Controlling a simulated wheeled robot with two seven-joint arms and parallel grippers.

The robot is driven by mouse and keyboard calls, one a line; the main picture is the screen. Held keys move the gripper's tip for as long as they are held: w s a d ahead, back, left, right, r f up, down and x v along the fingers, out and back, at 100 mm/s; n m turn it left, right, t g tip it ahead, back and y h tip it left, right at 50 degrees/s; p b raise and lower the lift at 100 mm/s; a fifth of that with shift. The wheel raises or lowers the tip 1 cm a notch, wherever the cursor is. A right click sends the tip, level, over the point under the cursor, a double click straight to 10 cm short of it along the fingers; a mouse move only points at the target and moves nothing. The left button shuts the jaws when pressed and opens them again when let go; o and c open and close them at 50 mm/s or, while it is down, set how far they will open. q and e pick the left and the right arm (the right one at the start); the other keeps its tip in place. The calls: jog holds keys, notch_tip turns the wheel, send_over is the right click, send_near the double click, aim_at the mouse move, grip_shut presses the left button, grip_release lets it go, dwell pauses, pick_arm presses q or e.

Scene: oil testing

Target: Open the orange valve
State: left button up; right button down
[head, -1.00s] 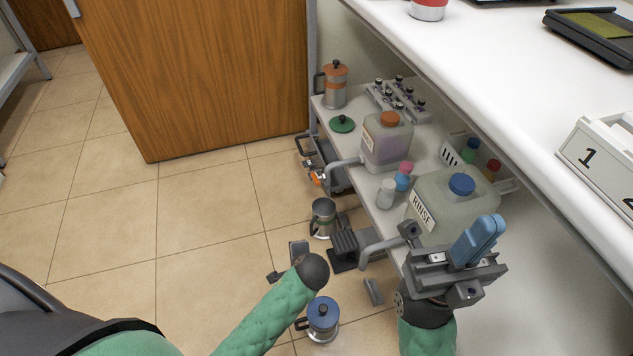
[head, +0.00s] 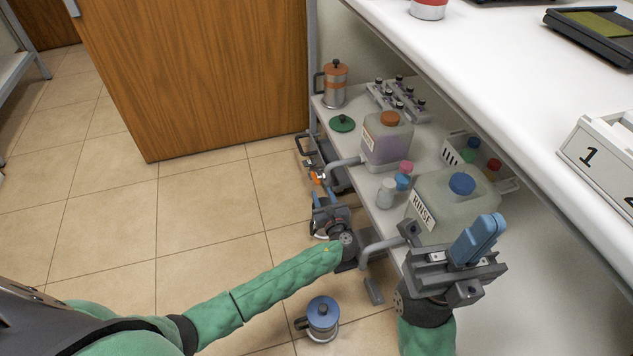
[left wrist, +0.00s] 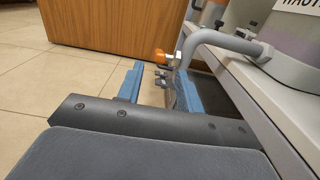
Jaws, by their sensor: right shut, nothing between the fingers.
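The orange valve (head: 316,177) is a small handle at the end of the grey pipe (head: 343,165) from the orange-capped container (head: 387,140). In the left wrist view the orange valve (left wrist: 161,57) lies just ahead of my left gripper (left wrist: 158,88), close to the line between its blue fingers. That gripper is open, with nothing seen between the fingers. In the head view my left gripper (head: 328,197) is just below the valve, beside the shelf. Whether it touches the valve cannot be told. My right gripper (head: 488,228) is shut and empty, in front of the RINSE container.
The RINSE container (head: 445,200), small bottles (head: 386,193), a green lid (head: 342,123) and an orange-lidded pot (head: 334,85) stand on the lower shelf. A blue-lidded pot (head: 322,317) is on the floor. Open floor lies left; the white upper table (head: 520,80) overhangs at right.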

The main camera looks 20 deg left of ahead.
aim_at(316, 179)
pick_arm(q)
jog(key=b+x, duration=0.1)
jog(key=x, duration=0.6)
jog(key=shift+b, duration=0.35)
grip_shut()
